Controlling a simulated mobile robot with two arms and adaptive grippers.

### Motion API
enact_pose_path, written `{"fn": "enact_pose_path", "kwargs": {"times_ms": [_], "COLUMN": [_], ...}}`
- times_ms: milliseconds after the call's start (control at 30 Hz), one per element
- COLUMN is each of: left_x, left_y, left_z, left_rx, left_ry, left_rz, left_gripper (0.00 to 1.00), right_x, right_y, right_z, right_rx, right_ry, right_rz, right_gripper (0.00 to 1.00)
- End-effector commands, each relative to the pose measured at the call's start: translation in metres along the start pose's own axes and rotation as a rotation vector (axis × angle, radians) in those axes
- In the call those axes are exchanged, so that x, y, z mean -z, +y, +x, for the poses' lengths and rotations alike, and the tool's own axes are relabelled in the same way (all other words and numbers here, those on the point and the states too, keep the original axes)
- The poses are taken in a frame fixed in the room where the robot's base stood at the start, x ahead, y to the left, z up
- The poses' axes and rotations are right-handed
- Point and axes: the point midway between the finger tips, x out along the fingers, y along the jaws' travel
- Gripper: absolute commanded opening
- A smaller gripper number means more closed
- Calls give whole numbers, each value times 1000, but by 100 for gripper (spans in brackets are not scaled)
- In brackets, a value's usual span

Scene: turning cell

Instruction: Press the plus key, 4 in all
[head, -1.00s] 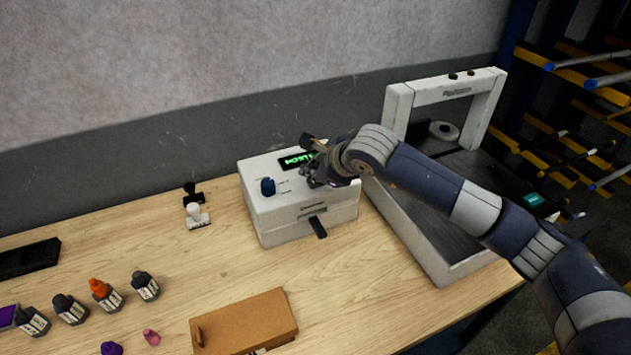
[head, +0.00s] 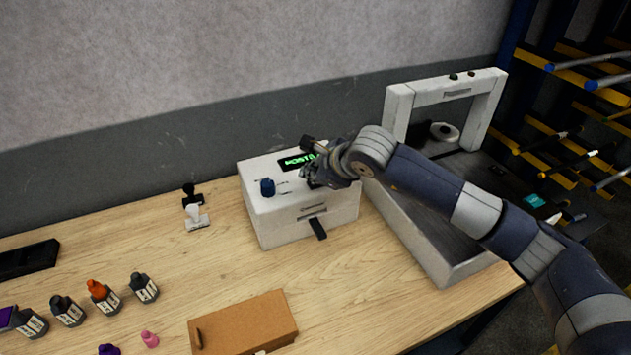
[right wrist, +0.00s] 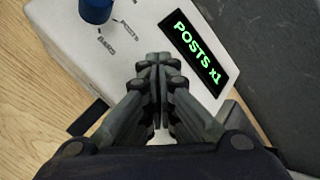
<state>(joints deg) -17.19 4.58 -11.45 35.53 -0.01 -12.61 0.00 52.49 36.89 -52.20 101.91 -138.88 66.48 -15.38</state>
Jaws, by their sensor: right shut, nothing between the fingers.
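The white box-shaped machine (head: 275,215) stands on the wooden table, with a blue knob (head: 267,187) and a black display (head: 297,161) on top. In the right wrist view the display (right wrist: 200,52) reads "POSTS x1" in green, and the blue knob (right wrist: 95,10) is at the upper left. My right gripper (head: 312,178) is over the right part of the machine's top. In the right wrist view its fingertips (right wrist: 160,62) are together and empty, below and left of the display. I cannot make out the plus key; the gripper covers that part of the panel. My left gripper is not in view.
A black lever (head: 318,228) sticks out of the machine's front. A white-framed machine (head: 398,105) stands close on the right. Stamps (head: 197,217) and several ink bottles (head: 145,288) are to the left. A brown box (head: 245,322) lies in front.

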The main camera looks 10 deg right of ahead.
Motion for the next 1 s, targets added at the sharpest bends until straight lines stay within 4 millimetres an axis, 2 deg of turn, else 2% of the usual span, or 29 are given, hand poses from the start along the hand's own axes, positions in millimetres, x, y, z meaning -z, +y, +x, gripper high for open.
{"fn": "enact_pose_path", "kwargs": {"times_ms": [300,667,1000], "left_x": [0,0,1], "left_y": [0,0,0], "left_z": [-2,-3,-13], "left_rx": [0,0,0], "left_ry": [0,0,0], "left_rz": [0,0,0], "left_gripper": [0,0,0], "right_x": [-7,-8,-23], "right_y": [-8,-9,-24], "right_z": [-10,-12,-32], "right_rx": [-1,0,2], "right_ry": [0,0,-2], "right_rz": [0,0,0], "right_gripper": [0,0,0]}}
